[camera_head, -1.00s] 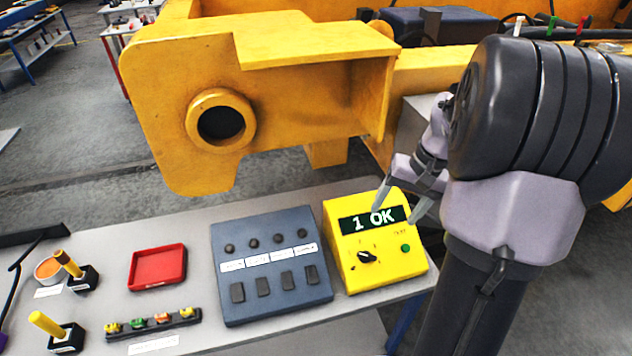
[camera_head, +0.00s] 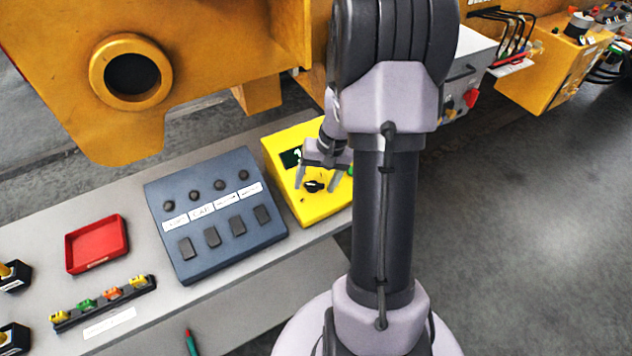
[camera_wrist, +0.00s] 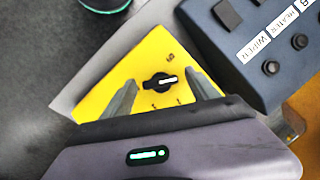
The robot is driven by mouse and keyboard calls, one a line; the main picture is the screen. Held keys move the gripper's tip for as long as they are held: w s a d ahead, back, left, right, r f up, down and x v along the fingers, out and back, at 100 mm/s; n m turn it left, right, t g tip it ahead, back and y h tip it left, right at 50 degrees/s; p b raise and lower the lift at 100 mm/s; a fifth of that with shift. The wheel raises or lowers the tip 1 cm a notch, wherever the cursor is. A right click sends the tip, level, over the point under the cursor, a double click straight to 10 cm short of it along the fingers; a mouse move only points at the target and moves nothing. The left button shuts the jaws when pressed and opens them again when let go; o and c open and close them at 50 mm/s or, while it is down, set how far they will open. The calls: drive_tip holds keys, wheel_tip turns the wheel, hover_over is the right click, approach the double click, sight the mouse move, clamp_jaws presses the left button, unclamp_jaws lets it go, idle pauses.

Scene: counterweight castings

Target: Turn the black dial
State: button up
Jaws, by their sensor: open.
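The black dial (camera_head: 314,186) sits on the front face of a yellow box (camera_head: 322,208) at the right end of the bench. A white pointer mark shows on the dial (camera_wrist: 161,82) in the wrist view. My gripper (camera_head: 317,187) is open, with one finger on each side of the dial. In the wrist view my gripper (camera_wrist: 160,92) shows both fingertips apart, with the dial between and slightly beyond them. I cannot tell whether either finger touches the dial. My arm and gripper hide much of the box's display (camera_head: 290,157) and its right side.
A blue-grey panel (camera_head: 215,262) with knobs and switches stands just left of the yellow box. A red tray (camera_head: 97,245) and a rack of small coloured parts (camera_head: 104,303) lie farther left. A large yellow casting (camera_head: 215,50) stands behind the bench.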

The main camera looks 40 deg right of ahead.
drive_tip(key=shift+c, duration=0.4)
drive_tip(key=c, duration=1.3)
drive_tip(key=m+t+b, duration=0.1)
drive_tip(key=m+b, duration=0.1)
drive_tip(key=m+t+y+b, duration=0.1)
drive_tip(key=m+b, duration=0.1)
drive_tip(key=m, duration=0.1)
drive_tip(key=shift+s+d+f, duration=0.15)
drive_tip(key=shift+f, duration=0.05)
drive_tip(key=m+t+b, duration=0.1)
drive_tip(key=m+b, duration=0.1)
drive_tip(key=m, duration=0.1)
drive_tip(key=m+t+b, duration=0.1)
drive_tip(key=m, duration=0.2)
drive_tip(key=shift+s+y+b, duration=0.1)
drive_tip(key=shift+y+b, duration=0.25)
drive_tip(key=shift+y, duration=0.05)
drive_tip(key=shift+r+t, duration=0.1)
drive_tip(key=shift+t, duration=0.3)
drive_tip(key=o, duration=1.4)
